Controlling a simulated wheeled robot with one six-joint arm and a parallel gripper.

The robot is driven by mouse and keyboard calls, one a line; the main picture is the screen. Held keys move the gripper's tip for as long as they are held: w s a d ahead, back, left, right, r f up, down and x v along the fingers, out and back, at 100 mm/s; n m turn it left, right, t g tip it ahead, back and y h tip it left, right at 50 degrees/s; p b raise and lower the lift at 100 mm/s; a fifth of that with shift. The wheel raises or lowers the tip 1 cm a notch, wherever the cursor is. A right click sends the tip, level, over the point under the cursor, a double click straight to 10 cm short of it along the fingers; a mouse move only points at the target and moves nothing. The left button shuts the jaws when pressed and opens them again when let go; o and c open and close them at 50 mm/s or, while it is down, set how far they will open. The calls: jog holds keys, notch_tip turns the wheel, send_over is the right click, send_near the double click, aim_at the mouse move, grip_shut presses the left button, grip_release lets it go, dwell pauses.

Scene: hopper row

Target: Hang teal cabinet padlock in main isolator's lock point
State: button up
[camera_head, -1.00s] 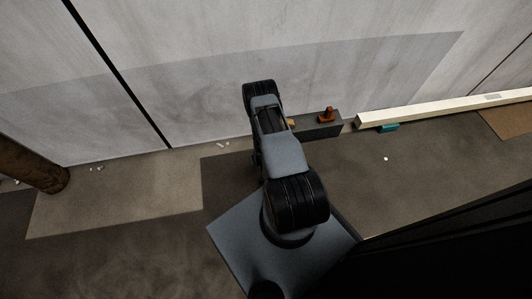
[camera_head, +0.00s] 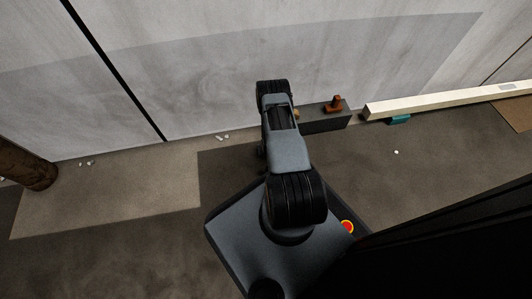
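No padlock can be made out for certain in the head view. A small teal block (camera_head: 400,119) shows at the foot of the wall, partly under a cream beam; its details are too small to tell. A dark grey box (camera_head: 325,119) stands against the wall with an orange-brown part (camera_head: 335,104) on its top and a small yellowish part at its left end. I cannot tell whether it is the main isolator. My arm covers the box's left end. My gripper is hidden, and so is anything it may hold.
The long cream beam (camera_head: 440,103) lies along the wall at the right. A rusty brown post (camera_head: 27,172) stands at the far left. Small white scraps (camera_head: 221,138) lie by the wall. The floor left of my base is largely clear. A brown sheet (camera_head: 518,111) lies far right.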

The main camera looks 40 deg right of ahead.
jog(key=shift+d, duration=0.1)
jog(key=shift+f, duration=0.1)
jog(key=o, duration=1)
jog(key=shift+c, duration=0.2)
